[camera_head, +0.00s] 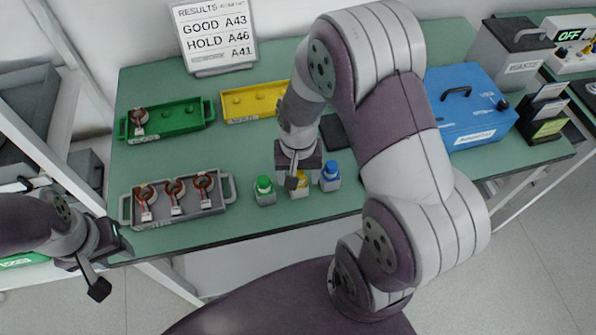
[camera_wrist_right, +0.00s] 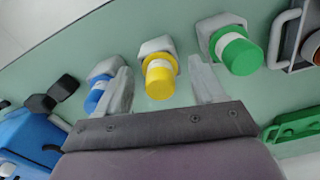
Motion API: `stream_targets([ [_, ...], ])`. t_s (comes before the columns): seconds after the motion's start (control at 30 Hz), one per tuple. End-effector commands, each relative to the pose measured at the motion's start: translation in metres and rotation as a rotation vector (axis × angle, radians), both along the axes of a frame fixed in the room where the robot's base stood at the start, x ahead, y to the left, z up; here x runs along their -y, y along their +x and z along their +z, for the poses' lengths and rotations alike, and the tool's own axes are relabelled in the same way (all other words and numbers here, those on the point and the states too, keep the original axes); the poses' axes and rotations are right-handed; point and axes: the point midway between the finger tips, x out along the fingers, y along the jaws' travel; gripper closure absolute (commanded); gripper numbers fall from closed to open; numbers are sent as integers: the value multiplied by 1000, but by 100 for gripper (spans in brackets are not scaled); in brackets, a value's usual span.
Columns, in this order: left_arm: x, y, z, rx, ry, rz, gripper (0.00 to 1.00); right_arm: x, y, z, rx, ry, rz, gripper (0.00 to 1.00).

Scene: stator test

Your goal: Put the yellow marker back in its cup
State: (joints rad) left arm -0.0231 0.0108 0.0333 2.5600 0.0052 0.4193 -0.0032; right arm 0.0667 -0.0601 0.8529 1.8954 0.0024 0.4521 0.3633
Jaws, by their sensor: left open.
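The yellow marker (camera_wrist_right: 160,84) stands in its small grey cup (camera_wrist_right: 156,46) in the right wrist view, much as its neighbours do. In the head view the marker (camera_head: 299,181) is partly hidden by my right gripper (camera_head: 297,178), which is over it. In the wrist view my right gripper (camera_wrist_right: 165,88) is open. Its two fingers are on either side of the yellow marker, with a visible gap on each side. My left gripper (camera_head: 106,268) is open and empty, off the table's front-left corner.
A green marker (camera_head: 264,186) and a blue marker (camera_head: 330,172) stand in cups close on either side. A grey tray (camera_head: 214,209) with several wound parts lies left. Green (camera_head: 190,127) and yellow (camera_head: 252,92) trays and a blue box (camera_head: 466,105) stand farther back.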

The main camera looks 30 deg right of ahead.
Motion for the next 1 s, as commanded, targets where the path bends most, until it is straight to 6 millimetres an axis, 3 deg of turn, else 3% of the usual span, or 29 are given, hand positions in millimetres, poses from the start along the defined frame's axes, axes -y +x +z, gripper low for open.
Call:
stream_targets([
  [0.17,0,0,2,0,0,0,57,0,0,3,1,0,0,32],
  [0.27,0,0,7,0,0,0,57,0,1,17,4,0,0,32],
  [0.5,0,0,11,0,0,0,57,0,1,82,8,0,0,32],
  [0.7,0,0,13,0,0,0,57,0,1,120,2,0,0,32],
  [0.83,0,0,14,0,0,0,57,-4,-5,125,13,-1,60,32],
  [1.0,0,0,13,0,0,0,57,-19,-30,107,79,-12,331,32],
])
